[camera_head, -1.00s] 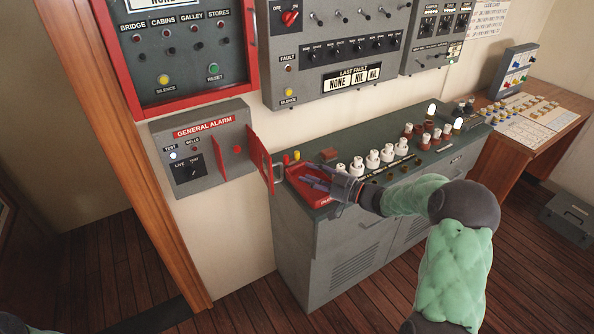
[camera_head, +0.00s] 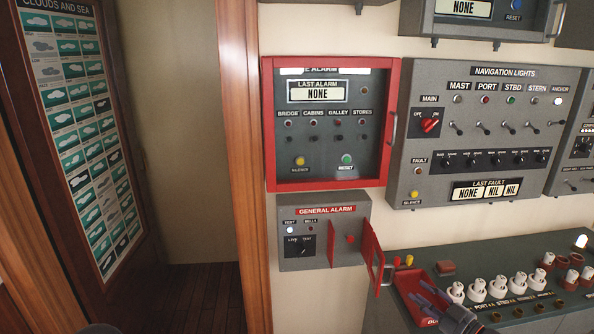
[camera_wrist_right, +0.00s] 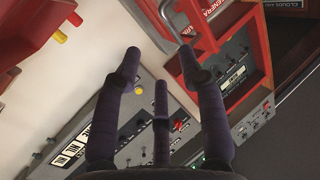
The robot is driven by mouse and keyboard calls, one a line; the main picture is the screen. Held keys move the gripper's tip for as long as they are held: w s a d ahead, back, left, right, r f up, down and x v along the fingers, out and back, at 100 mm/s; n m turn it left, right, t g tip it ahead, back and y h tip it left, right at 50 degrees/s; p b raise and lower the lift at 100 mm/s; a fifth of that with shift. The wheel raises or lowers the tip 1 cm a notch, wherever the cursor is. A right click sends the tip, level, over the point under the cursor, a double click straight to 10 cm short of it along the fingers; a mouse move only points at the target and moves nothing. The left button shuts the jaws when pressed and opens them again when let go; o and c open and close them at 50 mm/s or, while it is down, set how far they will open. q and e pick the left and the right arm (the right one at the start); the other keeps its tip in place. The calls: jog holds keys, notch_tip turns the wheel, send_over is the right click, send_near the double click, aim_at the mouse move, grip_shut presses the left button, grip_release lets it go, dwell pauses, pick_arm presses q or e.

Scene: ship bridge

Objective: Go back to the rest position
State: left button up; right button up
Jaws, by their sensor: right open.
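My right gripper (camera_head: 430,300) is at the lower right of the head view, above the red tray (camera_head: 403,284) on the console top, just right of the open red cover of the general alarm box. Its dark fingers are spread and hold nothing. In the right wrist view the fingers (camera_wrist_right: 160,68) are apart, with nothing between them. Most of my right arm is outside the head view. My left gripper is not in view.
The grey general alarm box (camera_head: 296,257) has its red cover (camera_head: 371,253) swung out close to my right gripper. White-topped knobs (camera_head: 497,287) stand on the console (camera_head: 455,262) to the right. A red-framed alarm panel (camera_head: 269,130) and the navigation lights panel (camera_head: 482,150) hang above.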

jog(key=w+a+f+m+g+h, duration=0.1)
jog(key=a+f+m+h, duration=0.2)
jog(key=f, duration=0.4)
jog(key=w+a+f+m+g, duration=0.1)
jog(key=a+f+m, duration=0.1)
jog(key=a+f, duration=0.45)
jog(key=s+a+f+m+g+h, duration=0.1)
jog(key=s+a+f+g, duration=0.2)
jog(key=f, duration=0.4)
jog(key=s+a+f+m+g, duration=0.1)
jog(key=s+a+f, duration=0.2)
jog(key=a+f, duration=0.25)
jog(key=s+a+f+g, duration=0.3)
jog(key=s, duration=0.5)
jog(key=s+a+f+g, duration=0.3)
jog(key=s+a+f, duration=0.1)
jog(key=s, duration=0.4)
jog(key=s+a+f+g, duration=0.3)
jog(key=s+a+f, duration=0.1)
jog(key=s, duration=0.4)
jog(key=shift+s+f, duration=0.15)
jog(key=shift+s, duration=0.05)
